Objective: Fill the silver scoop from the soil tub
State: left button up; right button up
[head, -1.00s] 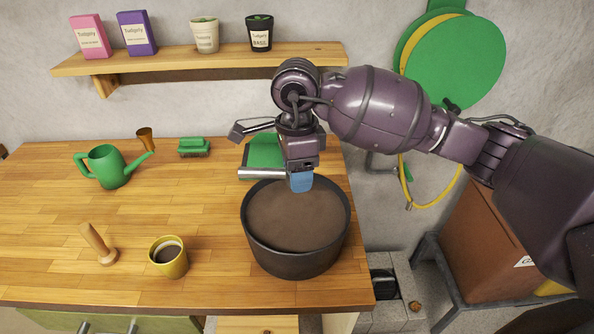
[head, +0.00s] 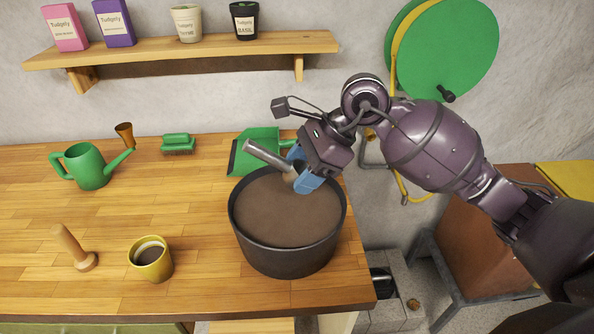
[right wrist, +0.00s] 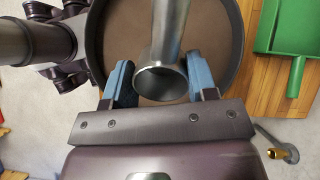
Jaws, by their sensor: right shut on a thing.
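The silver scoop (head: 268,155) is held in my right gripper (head: 307,178), whose blue fingers are shut on it. In the head view its long metal part points up and left from the fingers, over the far rim of the soil tub. The right wrist view shows the scoop (right wrist: 172,28) between both fingers (right wrist: 154,84), with a round rim facing the camera. Whether it holds soil I cannot tell. The dark round soil tub (head: 290,258) stands below, filled with brown soil that looks level. My left gripper is not in view.
A green dustpan (head: 258,140) lies right behind the tub. The tub is near the worktop's right edge.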

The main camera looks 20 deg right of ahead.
jog(key=shift+d+f+y+b, duration=0.15)
jog(key=shift+f+y+b, duration=0.2)
jog(key=shift+f, duration=0.1)
jog(key=shift+f+b, duration=0.6)
jog(key=shift+f, duration=0.5)
jog(key=shift+f+b, duration=0.7)
jog(key=shift+f, duration=0.1)
jog(key=shift+f+b, duration=0.5)
jog(key=shift+f, duration=0.3)
